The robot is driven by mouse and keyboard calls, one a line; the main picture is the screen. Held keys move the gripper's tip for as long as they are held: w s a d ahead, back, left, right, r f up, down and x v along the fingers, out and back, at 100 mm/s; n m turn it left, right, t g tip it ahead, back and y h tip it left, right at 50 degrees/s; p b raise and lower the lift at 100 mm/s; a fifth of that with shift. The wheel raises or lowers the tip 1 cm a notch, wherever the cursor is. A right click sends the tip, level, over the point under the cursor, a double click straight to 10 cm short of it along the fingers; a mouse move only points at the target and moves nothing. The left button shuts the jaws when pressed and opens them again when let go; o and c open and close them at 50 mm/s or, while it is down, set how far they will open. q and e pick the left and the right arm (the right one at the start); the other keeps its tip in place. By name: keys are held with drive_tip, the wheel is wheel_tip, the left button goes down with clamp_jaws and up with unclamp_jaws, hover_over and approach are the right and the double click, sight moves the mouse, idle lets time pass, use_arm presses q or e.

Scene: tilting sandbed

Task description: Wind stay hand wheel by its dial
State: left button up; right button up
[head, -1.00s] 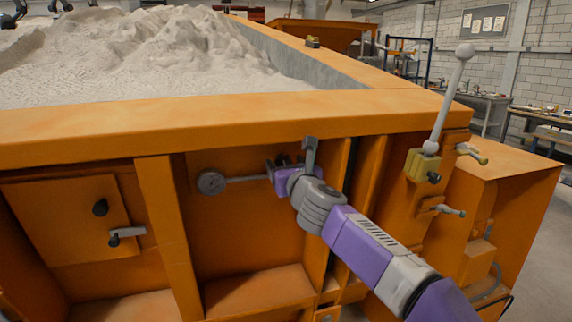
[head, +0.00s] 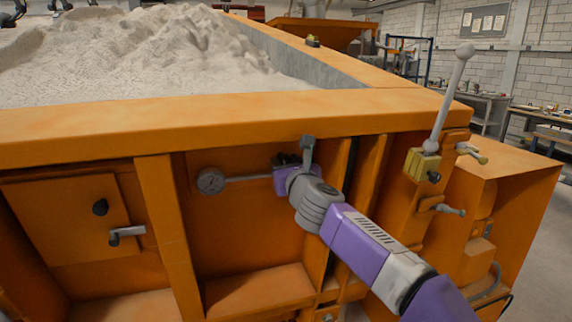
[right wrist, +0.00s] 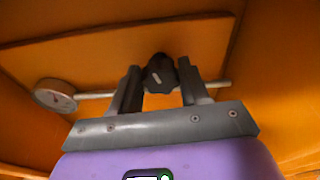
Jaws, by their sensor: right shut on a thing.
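The stay hand wheel is a dark, lobed knob (right wrist: 160,75) on the orange panel; in the right wrist view it sits between the two grey fingers. My right gripper (right wrist: 160,85) is shut on it. In the head view my right gripper (head: 287,162) reaches into the orange bay, and the wheel is mostly hidden by it. My left gripper is not seen.
Orange ribs (head: 165,225) flank the bay, and the sandbed rim (head: 230,118) overhangs it. A hatch with a latch (head: 127,233) is at left. A tall ball-topped lever (head: 450,105) stands at right. Sand fills the bed above.

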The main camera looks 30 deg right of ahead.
drive_tip(key=shift+w+a+f+n+t+h+p, duration=0.15)
drive_tip(key=shift+n+h, duration=0.5)
drive_tip(key=shift+n, duration=2)
drive_tip(key=shift+a+f+n+t+h+p, duration=0.15)
drive_tip(key=shift+n+h, duration=0.45)
drive_tip(key=shift+n, duration=2.1)
drive_tip(key=shift+w+f+n+t+h+p, duration=0.2)
drive_tip(key=shift+n+h, duration=0.45)
drive_tip(key=shift+n, duration=2)
drive_tip(key=shift+s, duration=0.15)
drive_tip(key=o, duration=1.1)
drive_tip(key=shift+c, duration=0.2)
